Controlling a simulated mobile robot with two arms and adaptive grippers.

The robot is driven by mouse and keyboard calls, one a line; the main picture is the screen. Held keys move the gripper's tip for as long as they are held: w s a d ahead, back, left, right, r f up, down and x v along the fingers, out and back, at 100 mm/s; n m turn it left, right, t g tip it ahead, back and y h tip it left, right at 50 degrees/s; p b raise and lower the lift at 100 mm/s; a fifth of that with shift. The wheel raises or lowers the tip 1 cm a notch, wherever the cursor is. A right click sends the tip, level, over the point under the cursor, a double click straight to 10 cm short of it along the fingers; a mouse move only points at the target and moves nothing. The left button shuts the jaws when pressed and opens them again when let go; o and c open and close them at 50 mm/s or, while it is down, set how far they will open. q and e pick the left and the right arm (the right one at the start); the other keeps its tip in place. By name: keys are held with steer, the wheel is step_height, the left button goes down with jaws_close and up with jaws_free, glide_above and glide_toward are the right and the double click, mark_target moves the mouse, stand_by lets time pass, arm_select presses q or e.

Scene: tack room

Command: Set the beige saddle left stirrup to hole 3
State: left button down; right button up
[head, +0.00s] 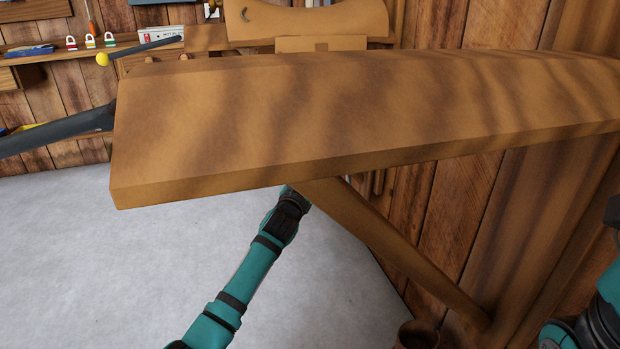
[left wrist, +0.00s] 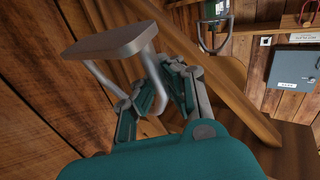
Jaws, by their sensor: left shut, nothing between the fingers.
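My left arm rises from the bottom of the head view, and its end is hidden behind the large wooden board. My left gripper (left wrist: 176,70) shows in the left wrist view, shut and holding nothing. A grey stirrup-like piece (left wrist: 115,42), with a flat tread and thin bent bars, stands close in front of the fingers and to their left. Whether it touches them I cannot tell. No beige saddle, strap or holes can be made out. My right gripper is not in view; only part of that arm shows at the right edge of the head view.
The wooden board (head: 290,125) crosses the head view, with a slanted brace (head: 400,255) below. Dark bars (head: 60,132) stick out at left. Padlocks (head: 90,41) sit on a back shelf. A grey box (left wrist: 295,75) hangs in the wrist view.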

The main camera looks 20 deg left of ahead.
arm_select(q)
steer(key=c, duration=1.4)
jaws_free()
steer(key=shift+a, duration=0.1)
steer(key=shift+s, duration=0.15)
steer(key=s, duration=1.1)
steer(key=shift+s, duration=0.4)
